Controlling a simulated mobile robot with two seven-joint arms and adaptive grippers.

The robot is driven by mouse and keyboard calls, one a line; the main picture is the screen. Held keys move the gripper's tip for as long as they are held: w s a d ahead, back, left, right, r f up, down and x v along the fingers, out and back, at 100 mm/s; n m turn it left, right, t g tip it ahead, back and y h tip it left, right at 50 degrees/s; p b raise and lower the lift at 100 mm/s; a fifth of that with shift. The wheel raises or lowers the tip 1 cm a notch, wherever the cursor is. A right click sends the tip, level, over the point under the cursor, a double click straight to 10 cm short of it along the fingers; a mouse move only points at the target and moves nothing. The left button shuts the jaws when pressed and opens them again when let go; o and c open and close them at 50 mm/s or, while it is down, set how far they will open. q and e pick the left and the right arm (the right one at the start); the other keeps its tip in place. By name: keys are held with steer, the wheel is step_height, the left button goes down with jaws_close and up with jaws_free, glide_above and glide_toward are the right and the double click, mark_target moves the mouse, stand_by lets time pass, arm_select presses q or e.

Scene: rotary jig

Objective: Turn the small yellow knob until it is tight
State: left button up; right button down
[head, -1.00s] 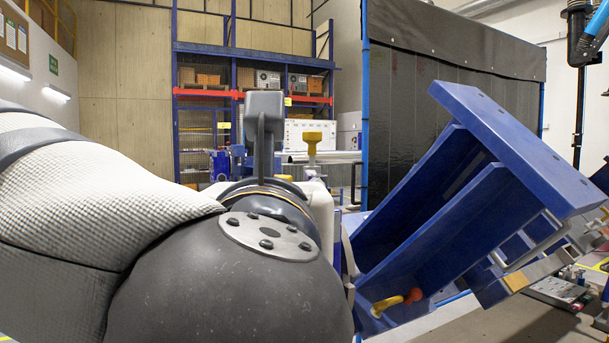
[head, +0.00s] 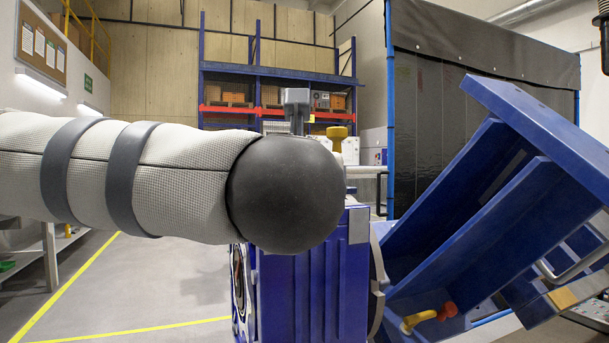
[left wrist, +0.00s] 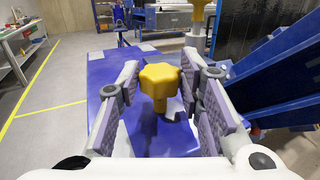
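The small yellow knob (left wrist: 160,84) has a lobed head on a short stem and stands over a blue surface in the left wrist view. In the head view my left arm hides this knob and the gripper's fingers. My right gripper is in neither view.
Another yellow knob (head: 337,133) stands behind my arm. A blue housing (head: 310,290) is below it. A large tilted blue frame (head: 480,190) fills the right side, with a yellow knob (head: 415,321) and a red knob (head: 447,311) low on it. Floor at left is clear.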

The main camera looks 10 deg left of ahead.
arm_select(q)
steer(key=c, duration=0.4)
steer(key=shift+h, duration=0.3)
